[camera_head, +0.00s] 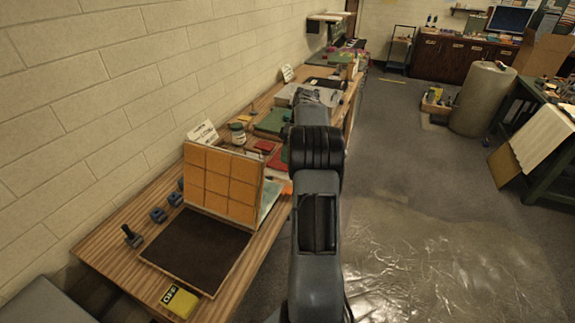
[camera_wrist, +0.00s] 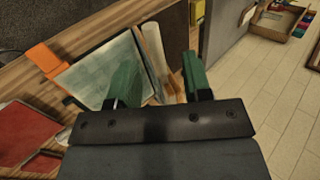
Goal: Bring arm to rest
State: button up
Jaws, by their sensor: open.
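My arm reaches forward from the bottom middle of the head view, along the right edge of the long wooden table (camera_head: 130,276). My gripper (camera_wrist: 160,85) shows in the wrist view with two green fingers spread apart. It is open and nothing shows between the fingers except the scene behind. The fingers point toward the table, above or near a pale grey-green sheet (camera_wrist: 108,68) with an orange piece (camera_wrist: 46,58) at its corner. In the head view the fingers are hidden by my arm.
On the table are an upright orange gridded panel (camera_head: 222,180), a dark tray (camera_head: 196,250), a yellow box (camera_head: 180,301) and several blue pieces. A red sheet (camera_wrist: 24,132) lies near the gripper. A plastic sheet (camera_head: 430,265) covers the floor at right; a large roll (camera_head: 482,98) stands beyond.

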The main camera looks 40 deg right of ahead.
jog(key=shift+r, duration=0.1)
dwell(0.6)
jog(key=s+a+r+m+t+h, duration=0.1)
jog(key=a+r+h, duration=0.15)
jog(key=a, duration=0.45)
jog(key=a+r+m+t+h, duration=0.1)
jog(key=a+r+h, duration=0.15)
jog(key=a, duration=0.55)
jog(key=s+a+f+m+t+h, duration=0.2)
jog(key=s+a+t, duration=0.4)
jog(key=s+a, duration=0.4)
jog(key=shift+s+a+f+m+h, duration=0.4)
jog(key=shift+a+f, duration=0.4)
jog(key=shift+a, duration=0.4)
